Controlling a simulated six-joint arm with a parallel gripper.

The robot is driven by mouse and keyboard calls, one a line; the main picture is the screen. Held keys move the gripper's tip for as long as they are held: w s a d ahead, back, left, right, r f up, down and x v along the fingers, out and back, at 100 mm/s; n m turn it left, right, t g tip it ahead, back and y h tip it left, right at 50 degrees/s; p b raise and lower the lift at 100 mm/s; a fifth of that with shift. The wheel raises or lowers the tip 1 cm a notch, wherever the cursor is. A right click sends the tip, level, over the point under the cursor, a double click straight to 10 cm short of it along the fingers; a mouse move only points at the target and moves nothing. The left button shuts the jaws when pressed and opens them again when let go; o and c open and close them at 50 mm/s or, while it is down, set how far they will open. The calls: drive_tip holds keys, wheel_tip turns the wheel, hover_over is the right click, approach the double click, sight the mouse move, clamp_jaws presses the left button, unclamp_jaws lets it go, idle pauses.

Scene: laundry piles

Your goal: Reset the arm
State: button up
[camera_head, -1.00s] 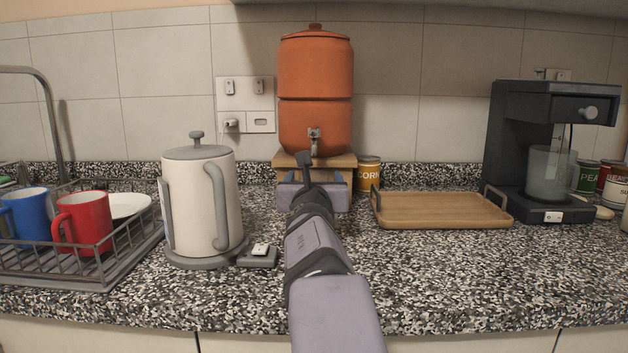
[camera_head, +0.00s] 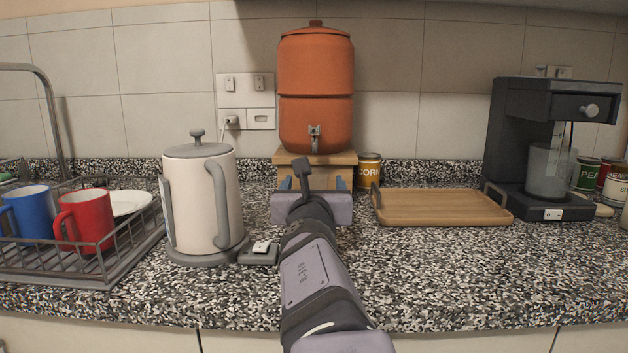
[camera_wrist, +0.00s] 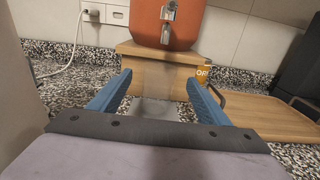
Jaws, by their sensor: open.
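My gripper (camera_head: 312,184) is at the end of my arm, above the counter in front of the wooden stand (camera_head: 345,160) in the head view. In the wrist view its two blue fingers (camera_wrist: 155,95) stand wide apart. The gap between them holds nothing solid; a pale, faint patch shows low between them, and I cannot tell what it is. The orange clay water dispenser (camera_head: 316,90) sits on the wooden stand behind the gripper, and its tap (camera_wrist: 168,20) shows above the fingers in the wrist view.
A cream kettle (camera_head: 203,200) stands close on the left. A wooden tray (camera_head: 440,207) lies on the right, with a corn can (camera_head: 369,170) behind its left end. A coffee maker (camera_head: 515,140) stands far right. A dish rack (camera_head: 100,283) holds blue and red mugs. The front counter is clear.

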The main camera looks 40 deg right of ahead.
drive_tip(key=shift+s+a, duration=0.25)
idle(0.3)
